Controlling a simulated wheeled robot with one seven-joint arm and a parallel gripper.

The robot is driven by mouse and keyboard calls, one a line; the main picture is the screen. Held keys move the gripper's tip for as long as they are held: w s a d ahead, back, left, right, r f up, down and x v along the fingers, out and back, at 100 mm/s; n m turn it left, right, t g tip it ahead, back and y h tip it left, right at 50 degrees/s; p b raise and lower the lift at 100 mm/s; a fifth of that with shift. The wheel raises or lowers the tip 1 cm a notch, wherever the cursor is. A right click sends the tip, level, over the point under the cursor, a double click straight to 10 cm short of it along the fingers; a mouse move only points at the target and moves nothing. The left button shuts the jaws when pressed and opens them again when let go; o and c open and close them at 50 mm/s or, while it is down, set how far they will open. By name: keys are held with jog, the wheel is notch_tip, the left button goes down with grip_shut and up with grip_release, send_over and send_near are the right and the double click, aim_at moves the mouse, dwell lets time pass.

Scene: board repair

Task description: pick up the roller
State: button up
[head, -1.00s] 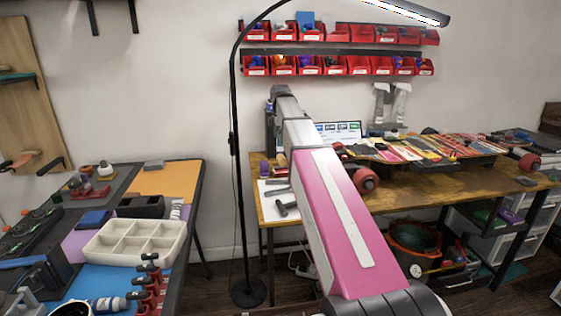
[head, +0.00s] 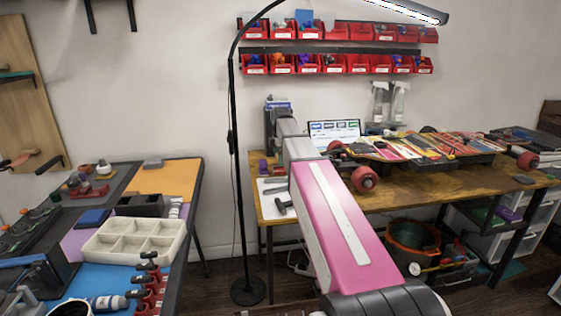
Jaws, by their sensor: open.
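No roller can be made out for certain. A dark tool with a crosswise head (head: 284,208) lies on a white sheet (head: 266,201) at the left end of the wooden workbench; I cannot tell whether it is the roller. A flatter dark tool (head: 275,188) lies just behind it. My gripper (head: 271,149) is at the far end of my pink and grey arm, above the bench's back left part. It is open, with its fingers mostly hidden by my arm and too small to see clearly. My arm also hides part of the bench.
A skateboard deck (head: 400,150) with red wheels lies on the workbench (head: 410,197), right of my arm. A small purple thing (head: 262,168) stands near the bench's left edge. A black lamp pole (head: 233,180) rises left of the bench. A screen (head: 334,132) stands behind.

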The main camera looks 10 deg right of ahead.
jog(key=c, duration=1.1)
notch_tip(320, 180, up, 10)
jog(key=shift+o, duration=1.1)
jog(key=shift+c, duration=0.2)
jog(key=shift+s, duration=0.1)
